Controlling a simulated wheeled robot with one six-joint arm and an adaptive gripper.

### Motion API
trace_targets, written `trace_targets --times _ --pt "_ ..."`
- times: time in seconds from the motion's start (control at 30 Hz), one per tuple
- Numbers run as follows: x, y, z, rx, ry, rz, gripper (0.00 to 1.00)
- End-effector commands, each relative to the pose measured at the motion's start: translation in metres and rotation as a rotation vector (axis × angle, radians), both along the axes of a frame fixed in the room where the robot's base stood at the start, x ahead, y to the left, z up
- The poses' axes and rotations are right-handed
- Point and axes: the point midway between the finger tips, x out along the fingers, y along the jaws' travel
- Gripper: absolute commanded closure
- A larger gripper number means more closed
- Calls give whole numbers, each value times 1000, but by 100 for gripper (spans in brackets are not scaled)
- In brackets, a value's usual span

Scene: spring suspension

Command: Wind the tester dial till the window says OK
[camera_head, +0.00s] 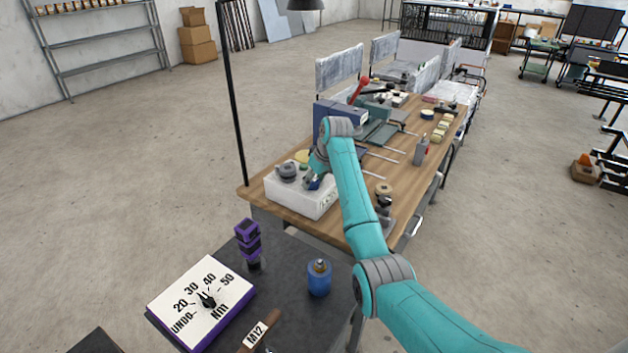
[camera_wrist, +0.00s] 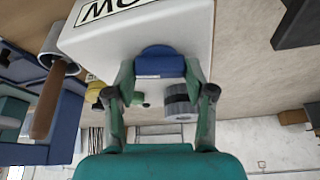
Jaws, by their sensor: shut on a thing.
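A white box-shaped tester (camera_head: 290,200) stands at the near end of the wooden bench, and it fills the top of the wrist view (camera_wrist: 195,35). My gripper (camera_head: 311,180) reaches down onto its top. In the wrist view my gripper (camera_wrist: 160,78) has its fingers on either side of a blue dial (camera_wrist: 160,63) and is shut on it. A dark grey round part (camera_head: 287,170) sits on the tester to the left of my gripper. A lettered label on the tester is cut off in the wrist view. I cannot read a window saying OK.
A dark table in front holds a white board (camera_head: 200,300) with numbers and a black pointer, a purple stack (camera_head: 247,238) and a blue canister (camera_head: 319,278). A black pole (camera_head: 232,90) rises at the bench's left corner. A grey bottle (camera_head: 421,151) stands right of my arm.

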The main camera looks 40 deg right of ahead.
Motion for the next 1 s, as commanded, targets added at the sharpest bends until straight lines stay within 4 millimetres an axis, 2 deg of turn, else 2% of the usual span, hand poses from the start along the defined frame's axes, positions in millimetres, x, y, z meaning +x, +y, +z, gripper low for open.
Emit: trace_targets --times 0.6,1.0 --pt "1 4 0 -2 0 -558 81" --pt "1 4 0 -1 1 -813 81"
